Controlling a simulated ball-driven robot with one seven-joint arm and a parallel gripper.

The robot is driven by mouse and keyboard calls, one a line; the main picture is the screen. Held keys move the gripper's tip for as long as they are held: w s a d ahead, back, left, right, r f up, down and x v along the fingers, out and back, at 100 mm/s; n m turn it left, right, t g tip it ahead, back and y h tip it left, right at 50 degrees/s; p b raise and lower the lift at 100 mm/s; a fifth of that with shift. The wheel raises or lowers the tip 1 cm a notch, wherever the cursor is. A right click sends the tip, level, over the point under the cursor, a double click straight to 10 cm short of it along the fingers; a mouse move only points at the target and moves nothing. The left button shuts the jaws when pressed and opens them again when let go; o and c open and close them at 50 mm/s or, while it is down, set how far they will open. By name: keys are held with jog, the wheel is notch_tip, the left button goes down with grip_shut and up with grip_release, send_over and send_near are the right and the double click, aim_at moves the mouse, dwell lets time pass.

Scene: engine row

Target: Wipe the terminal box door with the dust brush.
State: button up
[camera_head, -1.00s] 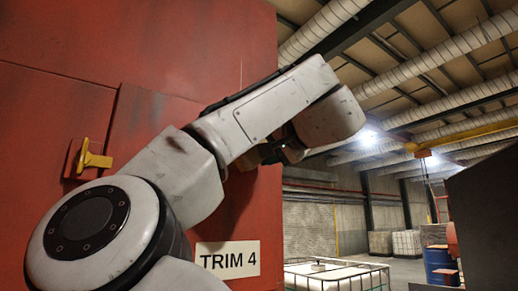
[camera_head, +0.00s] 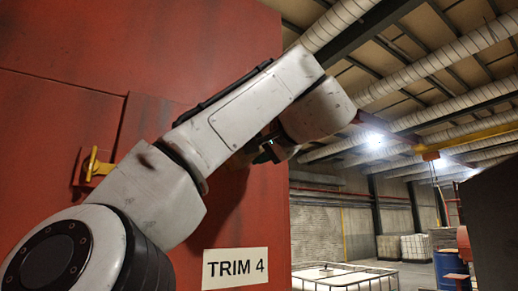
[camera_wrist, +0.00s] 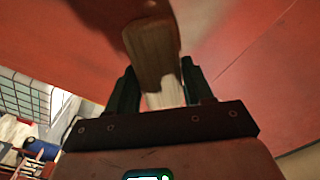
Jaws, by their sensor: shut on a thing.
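In the head view, my gripper (camera_head: 266,152) is a small dark shape behind my pale arm, before the red cabinet's right edge. The large red panel (camera_head: 45,120), which seems to be the terminal box door, has seams and a yellow latch (camera_head: 97,166) beside my arm.
A white plate (camera_head: 235,267) reading TRIM 4 is on the red cabinet below my arm. To the right lies an open hall with a white caged tank (camera_head: 345,277), a blue drum (camera_head: 450,266) and a dark block (camera_head: 495,225) at the edge.

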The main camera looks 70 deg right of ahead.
jog(key=shift+w+a, duration=0.5)
jog(key=shift+a, duration=0.25)
jog(key=shift+w+a, duration=0.45)
jog(key=shift+a, duration=0.3)
jog(key=shift+w+a+r+p, duration=0.85)
jog(key=shift+w+a, duration=1.35)
jog(key=shift+a, duration=0.85)
jog(key=shift+s+d+f, duration=0.1)
jog(key=shift+s+d, duration=0.65)
jog(key=shift+d, duration=0.3)
jog(key=shift+s+d+f, duration=0.1)
jog(key=shift+s+d, duration=0.65)
jog(key=shift+d, duration=0.3)
jog(key=shift+s+d, duration=0.75)
jog(key=shift+d, duration=0.3)
jog(key=shift+s+d, duration=0.7)
jog(key=shift+d, duration=0.35)
jog(key=shift+s+d, duration=0.7)
jog(key=shift+d, duration=0.4)
jog(key=shift+s+d, duration=0.7)
jog(key=shift+d, duration=0.35)
jog(key=shift+a, duration=0.1)
jog(key=shift+b+v, duration=1)
jog(key=shift+v, duration=2)
